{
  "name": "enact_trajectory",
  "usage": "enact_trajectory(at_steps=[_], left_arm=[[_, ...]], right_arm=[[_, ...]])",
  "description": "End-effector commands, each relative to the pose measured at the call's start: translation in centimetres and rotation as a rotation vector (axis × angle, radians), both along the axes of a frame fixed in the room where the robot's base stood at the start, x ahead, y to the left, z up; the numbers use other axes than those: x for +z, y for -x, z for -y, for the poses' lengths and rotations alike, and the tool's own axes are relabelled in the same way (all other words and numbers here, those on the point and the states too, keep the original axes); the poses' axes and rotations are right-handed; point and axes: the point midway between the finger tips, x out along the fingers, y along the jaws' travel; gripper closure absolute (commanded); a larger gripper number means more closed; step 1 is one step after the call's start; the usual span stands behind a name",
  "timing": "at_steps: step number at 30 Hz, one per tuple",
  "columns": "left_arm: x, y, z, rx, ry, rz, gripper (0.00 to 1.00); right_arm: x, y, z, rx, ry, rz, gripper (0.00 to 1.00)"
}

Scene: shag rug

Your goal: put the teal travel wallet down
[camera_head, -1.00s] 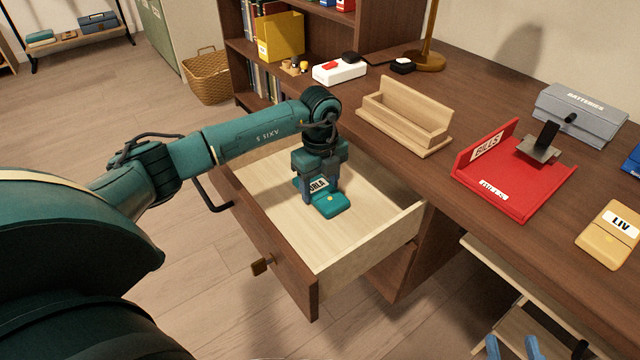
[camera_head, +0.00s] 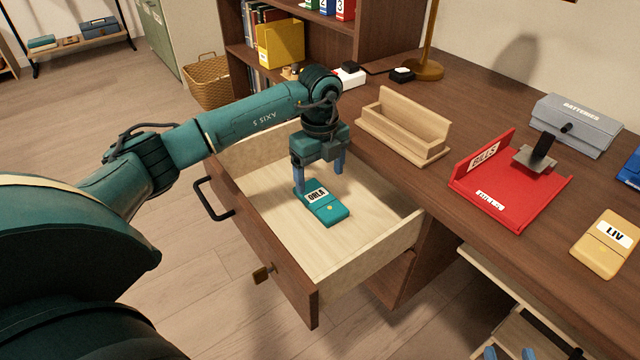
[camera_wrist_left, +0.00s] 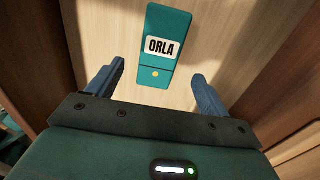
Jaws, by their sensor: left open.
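The teal travel wallet (camera_head: 328,212) lies flat on the floor of the open drawer (camera_head: 362,243). Its white label reads ORLA. My left gripper (camera_head: 319,181) is open and empty above the drawer floor, just behind the wallet in the head view. In the left wrist view the wallet (camera_wrist_left: 162,62) lies beyond and between the two spread blue fingers (camera_wrist_left: 155,88), with clear space on both sides.
The desk holds a wooden holder (camera_head: 408,138), a red BILLS tray (camera_head: 525,197), a grey BATTERIES box (camera_head: 572,127) and a yellow LIV wallet (camera_head: 606,243). The drawer walls stand close around my left gripper. A wicker basket (camera_head: 207,82) stands on the floor.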

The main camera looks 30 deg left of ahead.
Motion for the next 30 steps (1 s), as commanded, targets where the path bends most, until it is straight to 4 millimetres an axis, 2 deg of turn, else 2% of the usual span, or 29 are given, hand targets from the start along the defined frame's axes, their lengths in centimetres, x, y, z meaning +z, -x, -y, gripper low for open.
enact_trajectory(at_steps=[1, 3, 9, 30], left_arm=[[1.5, -0.1, 0.0, -0.001, -0.001, 0.004, 0.21], [2.8, -0.1, 0.0, -0.001, 0.0, 0.002, 0.21], [5.3, 0.0, 0.0, -0.001, -0.001, 0.0, 0.21], [6.3, 0.0, 0.0, -0.001, 0.0, -0.001, 0.21]], right_arm=[[0.3, 0.1, 0.1, -0.003, 0.001, -0.017, 0.64], [0.2, 0.1, 0.1, -0.005, 0.003, -0.04, 0.64], [0.1, 0.3, 0.3, -0.007, 0.003, -0.082, 0.64], [0.3, 0.5, 0.3, -0.01, 0.0, -0.097, 0.64]])
